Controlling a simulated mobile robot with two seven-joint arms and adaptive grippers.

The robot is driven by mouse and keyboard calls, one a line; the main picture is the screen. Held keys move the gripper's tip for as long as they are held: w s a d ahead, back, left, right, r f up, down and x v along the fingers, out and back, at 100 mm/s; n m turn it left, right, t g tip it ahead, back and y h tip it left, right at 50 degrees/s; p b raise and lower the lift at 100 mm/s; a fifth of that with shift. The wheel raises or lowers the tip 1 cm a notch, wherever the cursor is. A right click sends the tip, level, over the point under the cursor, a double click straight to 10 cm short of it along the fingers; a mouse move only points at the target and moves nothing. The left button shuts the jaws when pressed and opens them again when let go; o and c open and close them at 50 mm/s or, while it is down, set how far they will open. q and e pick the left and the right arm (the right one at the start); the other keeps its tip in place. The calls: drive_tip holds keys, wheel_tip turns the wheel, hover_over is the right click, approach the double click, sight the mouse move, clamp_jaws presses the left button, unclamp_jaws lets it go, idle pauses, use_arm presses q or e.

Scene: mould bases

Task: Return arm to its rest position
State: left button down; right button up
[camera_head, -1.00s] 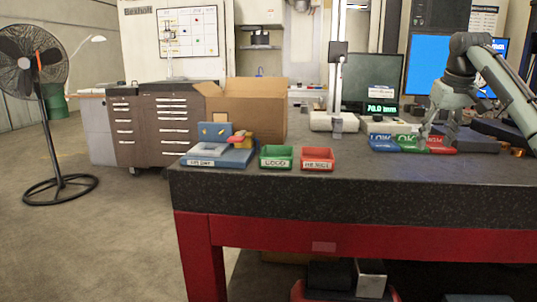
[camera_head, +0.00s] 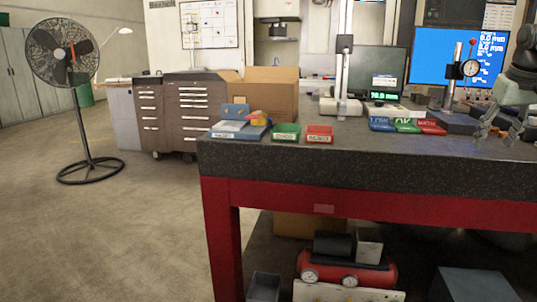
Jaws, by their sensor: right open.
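My right gripper (camera_head: 496,133) is at the right edge of the head view, above the dark granite bench top (camera_head: 330,166). Its fingers are apart with nothing between them. Part of my right arm is cut off by the frame edge. The gripper is to the right of the blue LOW tray (camera_head: 381,124), the green OK tray (camera_head: 406,126) and the red tray (camera_head: 431,127), apart from them. My left gripper is out of view.
A green bin (camera_head: 286,132), a red bin (camera_head: 320,134) and a blue tray (camera_head: 236,130) stand at the bench's left end, before a cardboard box (camera_head: 262,94). A dial gauge stand (camera_head: 453,72) and a height gauge (camera_head: 343,75) stand farther back. A fan (camera_head: 62,56) stands on the floor left.

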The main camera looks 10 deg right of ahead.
drive_tip(key=s+d+f+n+g+h, duration=0.1)
drive_tip(key=s+d+f+h, duration=0.2)
drive_tip(key=f, duration=1.3)
drive_tip(key=s+d+f+n+h, duration=0.2)
drive_tip(key=s+d+f, duration=0.2)
drive_tip(key=f, duration=1.3)
drive_tip(key=s+a+f+n+t+h, duration=0.15)
drive_tip(key=s+f+n, duration=0.45)
drive_tip(key=s+f, duration=1.3)
drive_tip(key=s+a+f+m+g+y, duration=0.1)
drive_tip(key=s+a+f+y, duration=0.15)
drive_tip(key=a+f, duration=0.4)
drive_tip(key=s+a+f+m+y, duration=0.1)
drive_tip(key=s+a+f, duration=0.3)
drive_tip(key=a, duration=0.5)
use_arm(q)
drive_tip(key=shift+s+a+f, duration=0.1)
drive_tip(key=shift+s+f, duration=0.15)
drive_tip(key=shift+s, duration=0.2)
use_arm(e)
drive_tip(key=s+a+f+m+y, duration=0.1)
drive_tip(key=a+f, duration=0.2)
drive_tip(key=a, duration=0.8)
drive_tip(key=s+a+f+m+y, duration=0.1)
drive_tip(key=a+f, duration=0.3)
drive_tip(key=a, duration=0.7)
drive_tip(key=shift+s+a+g+y, duration=0.35)
drive_tip(key=shift+s+y, duration=0.2)
drive_tip(key=shift+y, duration=0.25)
